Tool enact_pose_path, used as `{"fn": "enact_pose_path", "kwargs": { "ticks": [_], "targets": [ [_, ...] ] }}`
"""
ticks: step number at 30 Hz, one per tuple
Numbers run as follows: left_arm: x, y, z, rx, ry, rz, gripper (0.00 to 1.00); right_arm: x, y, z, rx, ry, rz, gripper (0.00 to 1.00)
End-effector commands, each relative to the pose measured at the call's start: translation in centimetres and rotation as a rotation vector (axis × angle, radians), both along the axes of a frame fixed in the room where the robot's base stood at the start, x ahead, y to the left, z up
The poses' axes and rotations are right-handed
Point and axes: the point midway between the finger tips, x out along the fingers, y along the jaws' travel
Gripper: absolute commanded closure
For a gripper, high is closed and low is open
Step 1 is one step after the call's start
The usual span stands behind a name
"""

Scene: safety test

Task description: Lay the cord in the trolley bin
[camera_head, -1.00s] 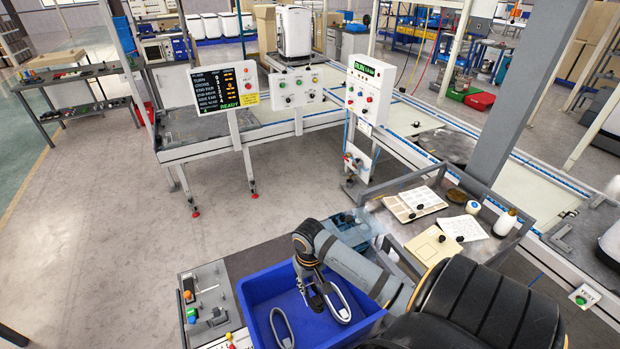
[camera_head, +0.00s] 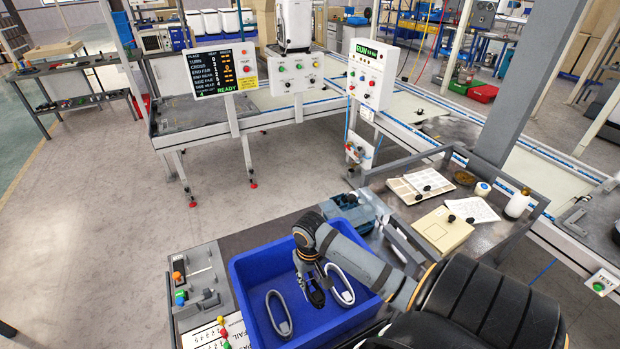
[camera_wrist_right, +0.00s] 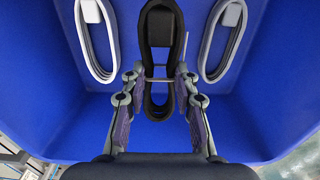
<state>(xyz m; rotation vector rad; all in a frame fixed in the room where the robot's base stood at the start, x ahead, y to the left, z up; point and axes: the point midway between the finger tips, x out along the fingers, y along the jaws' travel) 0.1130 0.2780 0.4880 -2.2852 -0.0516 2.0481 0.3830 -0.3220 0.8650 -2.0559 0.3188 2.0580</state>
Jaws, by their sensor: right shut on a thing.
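The blue trolley bin (camera_head: 250,290) stands on the dark trolley top, and its inner walls fill the right wrist view (camera_wrist_right: 60,130). My right gripper (camera_head: 313,292) reaches down inside it. In the right wrist view the gripper (camera_wrist_right: 160,75) is shut on a black coiled cord (camera_wrist_right: 160,30), whose lower loop shows between the fingers. Whether the black cord touches the bin floor I cannot tell. A grey coil (camera_head: 279,313) lies to its left in the head view and a white coil (camera_head: 341,283) to its right. My left gripper is out of view.
A control panel (camera_head: 205,285) with buttons and a PASS/FAIL-type sheet (camera_head: 210,337) lie left of the bin. A blue-grey device (camera_head: 349,211) sits behind it. A side table holds papers (camera_head: 420,184) and a white bottle (camera_head: 517,204). Open floor (camera_head: 110,220) lies to the left.

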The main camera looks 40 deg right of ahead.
Motion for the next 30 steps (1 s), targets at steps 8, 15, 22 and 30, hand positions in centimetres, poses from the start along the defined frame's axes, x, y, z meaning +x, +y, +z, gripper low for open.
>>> {"fn": "enact_pose_path", "kwargs": {
  "ticks": [8, 15, 22, 30],
  "targets": [
    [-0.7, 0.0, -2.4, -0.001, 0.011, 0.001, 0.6, 0.0, 0.0, -3.3, 0.002, 0.002, -0.002, 1.0],
    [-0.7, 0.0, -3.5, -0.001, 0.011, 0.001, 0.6, 0.0, 0.0, -6.1, 0.0, 0.001, -0.002, 1.0],
    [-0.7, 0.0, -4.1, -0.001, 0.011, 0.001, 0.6, 0.0, 0.0, -8.0, 0.0, 0.001, -0.001, 1.0],
    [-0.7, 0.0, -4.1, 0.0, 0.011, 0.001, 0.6, 0.0, 0.0, -8.2, 0.0, 0.0, 0.0, 1.0]
  ]
}}
